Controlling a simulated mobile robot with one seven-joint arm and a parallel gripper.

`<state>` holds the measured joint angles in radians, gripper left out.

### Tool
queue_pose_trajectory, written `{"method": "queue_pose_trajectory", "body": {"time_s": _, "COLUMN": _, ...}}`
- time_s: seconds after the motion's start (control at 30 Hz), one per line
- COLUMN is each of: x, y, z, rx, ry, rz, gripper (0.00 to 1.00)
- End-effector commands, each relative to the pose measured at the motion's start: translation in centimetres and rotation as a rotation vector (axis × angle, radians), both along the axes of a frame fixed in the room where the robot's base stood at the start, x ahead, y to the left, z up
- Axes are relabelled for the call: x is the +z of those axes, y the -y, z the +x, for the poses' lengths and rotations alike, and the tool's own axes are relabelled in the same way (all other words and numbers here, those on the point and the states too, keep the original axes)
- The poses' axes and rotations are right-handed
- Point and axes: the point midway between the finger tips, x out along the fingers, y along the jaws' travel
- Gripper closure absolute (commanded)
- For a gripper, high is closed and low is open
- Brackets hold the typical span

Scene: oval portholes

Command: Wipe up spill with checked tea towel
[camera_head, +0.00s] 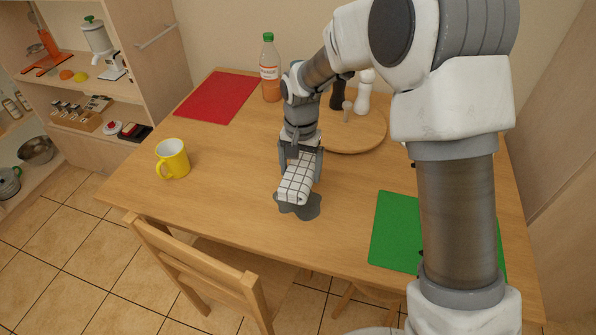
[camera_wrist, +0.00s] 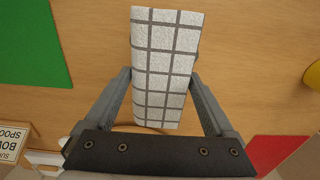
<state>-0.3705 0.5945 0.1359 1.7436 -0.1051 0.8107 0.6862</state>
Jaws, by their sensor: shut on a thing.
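The checked tea towel (camera_head: 297,184) is white with grey lines and folded into a block. My gripper (camera_head: 301,163) is shut on it and holds it over the middle of the wooden table. In the wrist view the towel (camera_wrist: 165,65) sits between the two fingers of my gripper (camera_wrist: 165,100). The spill (camera_head: 307,209) is a dark grey patch on the table, under and around the towel's near end. The towel covers part of it, and I cannot tell whether the two touch. The spill is not visible in the wrist view.
A yellow mug (camera_head: 173,159) stands to the left on the table (camera_head: 232,189). A bottle (camera_head: 270,70) and a round wooden board (camera_head: 362,136) with shakers are behind. A red mat (camera_head: 216,97) lies back left, a green mat (camera_head: 394,236) front right. A chair (camera_head: 195,259) stands in front.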

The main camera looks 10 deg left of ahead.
Motion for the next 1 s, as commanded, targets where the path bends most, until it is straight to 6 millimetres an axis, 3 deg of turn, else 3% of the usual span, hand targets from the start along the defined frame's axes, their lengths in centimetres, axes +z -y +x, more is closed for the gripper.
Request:
{"method": "queue_pose_trajectory", "body": {"time_s": 0.37, "x": -1.1, "y": 0.1, "z": 0.4, "rx": -0.010, "ry": 0.001, "rz": -0.001, "gripper": 0.55}}
{"method": "queue_pose_trajectory", "body": {"time_s": 1.0, "x": -7.6, "y": 0.0, "z": 0.4, "rx": -0.008, "ry": 0.000, "rz": -0.001, "gripper": 0.55}}
